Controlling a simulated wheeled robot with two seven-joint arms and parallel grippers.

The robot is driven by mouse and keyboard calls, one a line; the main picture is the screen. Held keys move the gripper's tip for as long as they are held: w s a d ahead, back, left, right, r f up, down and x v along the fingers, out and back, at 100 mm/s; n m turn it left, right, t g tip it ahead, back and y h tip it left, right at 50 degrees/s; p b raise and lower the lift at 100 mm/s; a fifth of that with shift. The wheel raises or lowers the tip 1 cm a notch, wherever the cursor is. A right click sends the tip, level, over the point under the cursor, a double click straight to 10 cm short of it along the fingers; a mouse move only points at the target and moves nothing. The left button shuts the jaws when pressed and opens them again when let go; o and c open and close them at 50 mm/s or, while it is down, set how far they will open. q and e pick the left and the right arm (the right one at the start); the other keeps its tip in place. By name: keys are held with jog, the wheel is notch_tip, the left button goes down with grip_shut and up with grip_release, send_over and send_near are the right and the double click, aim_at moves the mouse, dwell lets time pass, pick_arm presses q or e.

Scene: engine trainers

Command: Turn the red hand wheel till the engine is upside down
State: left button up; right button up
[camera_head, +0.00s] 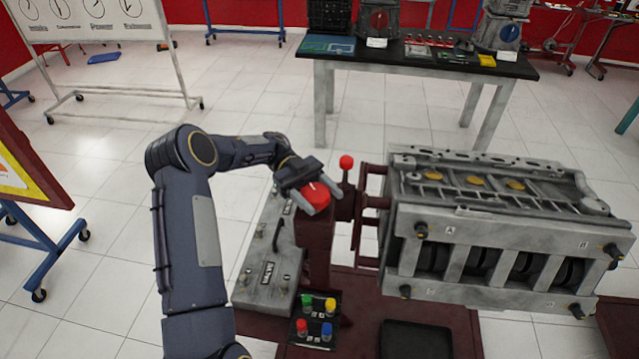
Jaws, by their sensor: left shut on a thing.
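The red hand wheel (315,194) sits on top of the dark red stand post, left of the engine. My left gripper (318,202) is shut on the red hand wheel, with its fingers on either side of the rim. The grey engine (500,225) is held on the stand at the right. My right gripper does not show.
A red-knobbed lever (346,163) stands just right of the wheel. Coloured knobs (316,318) sit on a black panel below. A grey control box (268,270) is beside the post. A black tray (415,340) lies on the base. A workbench (420,62) stands behind.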

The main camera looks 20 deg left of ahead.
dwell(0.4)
pick_arm(q)
jog(key=o, duration=1)
jog(key=shift+d, duration=0.15)
jog(key=shift+r, duration=0.55)
jog(key=s+d+r+b, duration=0.1)
jog(key=s+d+r, duration=0.1)
jog(key=s+r, duration=0.2)
jog(key=s+d+r+b, duration=0.1)
jog(key=s+d+r, duration=0.1)
jog(key=s+r, duration=0.2)
jog(key=s+d+r+b, duration=0.2)
jog(key=s+r, duration=0.2)
jog(key=shift+s, duration=0.4)
